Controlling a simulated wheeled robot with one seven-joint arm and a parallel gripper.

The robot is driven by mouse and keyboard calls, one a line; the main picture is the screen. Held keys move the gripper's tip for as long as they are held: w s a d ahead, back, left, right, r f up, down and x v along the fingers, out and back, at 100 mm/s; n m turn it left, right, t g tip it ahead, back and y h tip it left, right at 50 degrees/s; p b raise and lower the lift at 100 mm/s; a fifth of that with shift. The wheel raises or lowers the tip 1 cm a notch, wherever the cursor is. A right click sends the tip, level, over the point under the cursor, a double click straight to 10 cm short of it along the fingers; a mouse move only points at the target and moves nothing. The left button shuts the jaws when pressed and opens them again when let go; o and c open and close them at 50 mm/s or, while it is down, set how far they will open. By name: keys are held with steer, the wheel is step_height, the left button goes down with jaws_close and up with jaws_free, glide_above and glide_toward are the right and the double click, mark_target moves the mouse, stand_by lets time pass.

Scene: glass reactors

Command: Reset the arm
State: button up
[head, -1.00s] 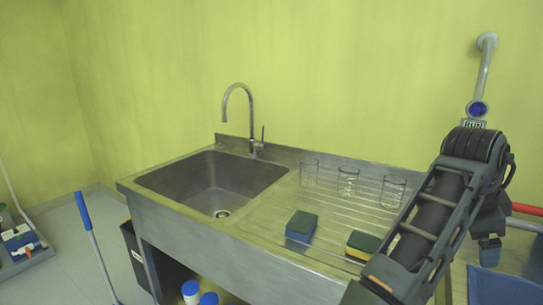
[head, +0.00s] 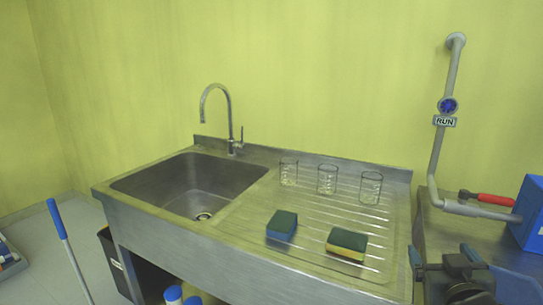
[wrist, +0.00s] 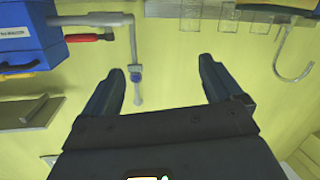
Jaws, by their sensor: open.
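My gripper (wrist: 162,66) shows in the wrist view with its two dark fingers wide apart and nothing between them. The wrist view is upside down, with the yellow wall behind the fingers. In the head view a dark part of my arm (head: 462,280) sits low at the lower right, in front of the area beside the sink unit.
The steel sink unit (head: 240,243) holds three glass beakers (head: 327,180) and two sponges (head: 282,225) (head: 346,244) on its drainboard. A blue-handled pole (head: 57,220) stands left.

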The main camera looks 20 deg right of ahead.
steer(key=s+a+f+n+t+y, duration=0.1)
steer(key=s+a+f+n+y, duration=0.35)
steer(key=s+a, duration=0.5)
steer(key=s+a+f+n+t+y, duration=0.1)
steer(key=s+a+f+n+y, duration=0.2)
steer(key=s+a+y, duration=0.5)
steer(key=s+a+r+m+h, duration=0.1)
steer(key=s+a+r, duration=0.2)
steer(key=s+a, duration=0.5)
steer(key=shift+s+a+t, duration=0.3)
steer(key=shift+s+a, duration=0.1)
steer(key=shift+a, duration=0.2)
steer(key=shift+o, duration=0.2)
steer(key=shift+f+m+h, duration=0.1)
steer(key=shift+m+h, duration=0.15)
